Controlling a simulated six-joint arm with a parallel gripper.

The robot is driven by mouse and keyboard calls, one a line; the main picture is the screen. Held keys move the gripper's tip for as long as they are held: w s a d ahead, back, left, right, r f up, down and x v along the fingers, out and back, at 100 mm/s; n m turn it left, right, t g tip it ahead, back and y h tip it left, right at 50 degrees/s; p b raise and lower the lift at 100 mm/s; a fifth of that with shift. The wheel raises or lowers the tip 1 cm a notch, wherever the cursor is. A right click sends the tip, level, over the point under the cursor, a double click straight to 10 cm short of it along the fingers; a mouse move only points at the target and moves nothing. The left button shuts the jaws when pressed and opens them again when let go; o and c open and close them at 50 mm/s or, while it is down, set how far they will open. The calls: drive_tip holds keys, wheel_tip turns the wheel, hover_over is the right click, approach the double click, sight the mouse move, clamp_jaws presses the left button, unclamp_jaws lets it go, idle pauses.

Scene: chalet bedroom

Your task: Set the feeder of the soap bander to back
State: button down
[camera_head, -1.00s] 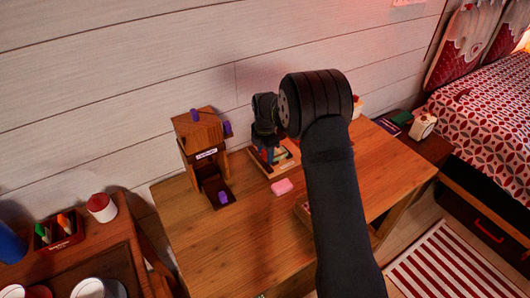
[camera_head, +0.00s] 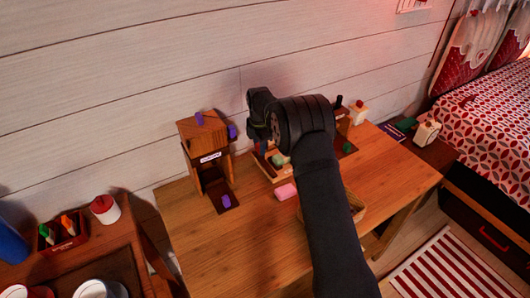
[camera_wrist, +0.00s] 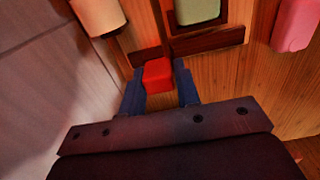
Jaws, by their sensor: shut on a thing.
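My gripper (camera_wrist: 159,85) is shut on a small red block (camera_wrist: 157,75), seen between its two blue fingers in the wrist view. Whether the block is a knob fixed to something below is hidden. In the head view my gripper (camera_head: 258,138) is over the table's back part, right of a wooden device (camera_head: 200,135) with purple knobs and a white label too small to read. A green soap-like block (camera_head: 278,160) lies in a wooden holder beside the gripper; it also shows in the wrist view (camera_wrist: 198,10). I cannot tell which device is the soap bander.
A pink block (camera_head: 285,192) lies on the wooden table (camera_head: 235,240). Behind my arm stand another partly hidden device with a dark knob (camera_head: 339,101) and a white container (camera_head: 358,113). A side table at left holds a red-lidded jar (camera_head: 104,208). The table's front left is clear.

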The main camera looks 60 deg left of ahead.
drive_tip(key=a, duration=0.3)
drive_tip(key=shift+a+r, duration=0.15)
drive_tip(key=c, duration=1.1)
unclamp_jaws()
drive_tip(key=shift+a, duration=0.1)
wheel_tip(320, 180, up, 17)
drive_tip(key=shift+r, duration=0.15)
